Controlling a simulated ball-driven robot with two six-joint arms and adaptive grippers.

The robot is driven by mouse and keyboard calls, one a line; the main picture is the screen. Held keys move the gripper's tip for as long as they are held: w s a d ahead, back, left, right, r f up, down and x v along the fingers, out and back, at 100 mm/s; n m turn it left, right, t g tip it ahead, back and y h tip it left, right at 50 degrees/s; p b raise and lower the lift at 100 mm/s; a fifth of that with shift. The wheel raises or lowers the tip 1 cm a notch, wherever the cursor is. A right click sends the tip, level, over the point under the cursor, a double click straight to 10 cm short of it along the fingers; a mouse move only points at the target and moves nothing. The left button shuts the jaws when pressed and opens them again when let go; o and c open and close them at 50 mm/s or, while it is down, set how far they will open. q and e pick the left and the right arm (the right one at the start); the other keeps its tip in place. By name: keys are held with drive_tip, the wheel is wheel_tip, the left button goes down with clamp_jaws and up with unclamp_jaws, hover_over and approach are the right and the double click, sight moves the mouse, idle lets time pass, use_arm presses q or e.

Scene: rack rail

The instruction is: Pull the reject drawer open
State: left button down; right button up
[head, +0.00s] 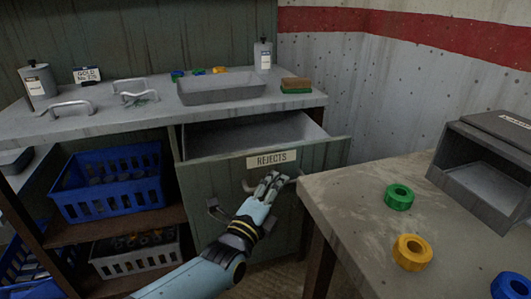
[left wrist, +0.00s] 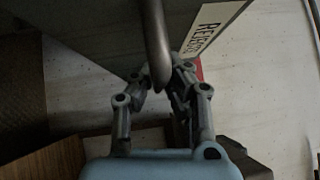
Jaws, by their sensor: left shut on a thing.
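The reject drawer (head: 325,150) sticks out of the grey-green cabinet below the counter, and its empty-looking inside shows. Its front has a "REJECTS" label (head: 272,160), also seen in the left wrist view (left wrist: 208,28). My left gripper (head: 270,183) is at the drawer front, just below the label, shut on the drawer handle (left wrist: 155,45). In the left wrist view the fingers (left wrist: 168,82) close around the grey curved bar. In the head view the hand hides most of the handle. My right gripper is not in view.
A worktable (head: 345,215) stands close to the right of the drawer, with a green ring (head: 399,197), a yellow ring (head: 412,251) and a grey bin (head: 490,170). The counter (head: 150,118) above holds a grey tray (head: 222,91).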

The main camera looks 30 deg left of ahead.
use_arm(q)
drive_tip(key=shift+s+d+f+p, duration=0.2)
drive_tip(key=shift+s+d+p, duration=0.05)
drive_tip(key=shift+s+d, duration=0.6)
drive_tip(key=shift+s+d+f+p, duration=0.15)
drive_tip(key=shift+s+d+p, duration=0.1)
drive_tip(key=shift+s+d, duration=0.55)
drive_tip(key=c, duration=1.4)
unclamp_jaws()
drive_tip(key=shift+w, duration=0.1)
drive_tip(key=shift+c, duration=0.2)
drive_tip(key=shift+o, duration=0.3)
drive_tip(key=shift+r, duration=0.15)
drive_tip(key=s+f, duration=0.1)
drive_tip(key=s, duration=1)
drive_tip(key=shift+s+d+f, duration=0.3)
drive_tip(key=shift+s+d, duration=0.1)
drive_tip(key=shift+d, duration=0.05)
